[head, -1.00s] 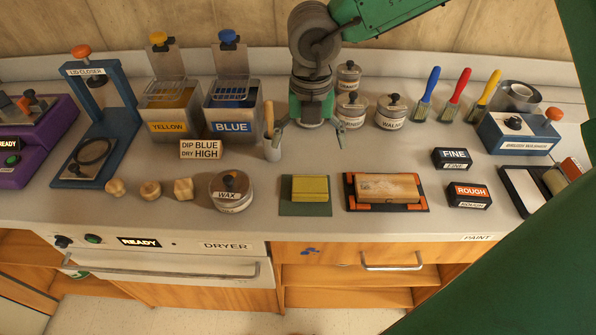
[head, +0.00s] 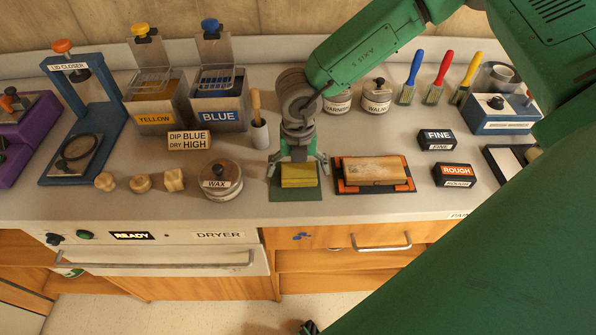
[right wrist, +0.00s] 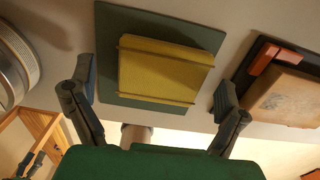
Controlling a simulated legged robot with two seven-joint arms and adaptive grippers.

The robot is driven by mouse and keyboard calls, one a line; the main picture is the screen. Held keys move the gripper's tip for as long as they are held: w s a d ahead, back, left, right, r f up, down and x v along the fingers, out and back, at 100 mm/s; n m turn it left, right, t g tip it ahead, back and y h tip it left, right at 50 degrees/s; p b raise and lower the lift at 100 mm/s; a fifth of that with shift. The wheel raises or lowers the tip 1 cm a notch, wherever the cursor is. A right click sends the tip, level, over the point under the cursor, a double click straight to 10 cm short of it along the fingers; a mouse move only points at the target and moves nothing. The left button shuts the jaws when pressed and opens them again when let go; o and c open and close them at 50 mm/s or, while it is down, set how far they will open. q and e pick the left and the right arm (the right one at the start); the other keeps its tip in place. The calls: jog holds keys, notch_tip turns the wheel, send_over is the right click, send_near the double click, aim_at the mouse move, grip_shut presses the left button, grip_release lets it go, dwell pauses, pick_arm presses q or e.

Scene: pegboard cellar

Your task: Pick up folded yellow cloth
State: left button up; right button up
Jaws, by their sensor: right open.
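The folded yellow cloth (head: 299,175) lies on a dark green mat (head: 296,195) near the counter's front edge in the head view. In the right wrist view the cloth (right wrist: 160,70) lies on its mat (right wrist: 110,50), between the lines of the two fingers. My right gripper (head: 298,165) is open and just above and behind the cloth, with one finger to each side. It also shows in the right wrist view (right wrist: 155,100) with nothing between its fingers.
A wooden block on an orange-and-black tray (head: 343,187) stands close to the right of the mat. The wax tin (head: 221,190) stands to the left. The FINE (head: 437,140) and ROUGH (head: 454,175) blocks are farther right. The dryer (head: 150,255) is below the counter.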

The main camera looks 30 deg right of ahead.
aim_at(299, 170)
jog(key=shift+f, duration=0.2)
jog(key=shift+d, duration=0.2)
jog(key=c, duration=1.1)
jog(key=shift+o, duration=0.2)
jog(key=shift+r, duration=0.1)
notch_tip(299, 170, up, 10)
jog(key=shift+a+f, duration=0.1)
jog(key=shift+c, duration=0.4)
